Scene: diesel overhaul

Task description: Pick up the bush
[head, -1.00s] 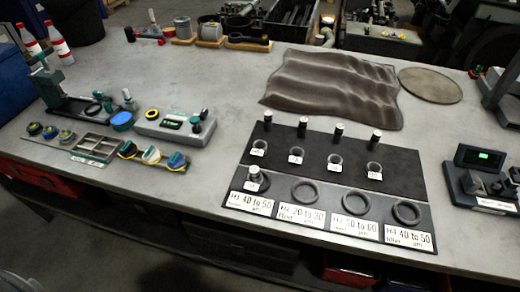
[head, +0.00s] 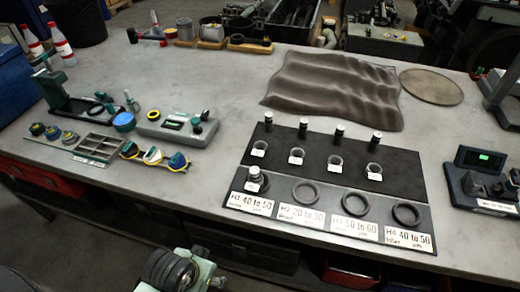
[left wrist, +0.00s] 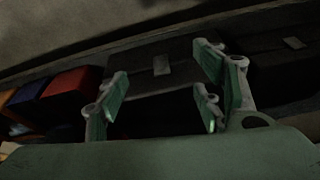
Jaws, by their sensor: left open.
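A black mat (head: 400,190) on the grey bench carries a row of small rings with white tags, such as the leftmost ring (head: 260,147), which look like bushes. Behind them stands a row of dark pins with light tops, such as this pin (head: 268,120). In front are larger dark rings, such as the rightmost ring (head: 406,213), above printed labels. At the front left, a metal-topped piece (head: 254,172) stands at a ring position. I cannot tell which piece is the bush. In the left wrist view my left gripper (left wrist: 165,105) is open and empty, facing drawers under the bench.
A wrinkled dark cloth (head: 330,88) and round disc (head: 431,86) lie behind the mat. A gauge with a green display (head: 483,157) stands right. Tools and a sectioned tray (head: 98,147) lie left. Bare bench (head: 225,90) separates them.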

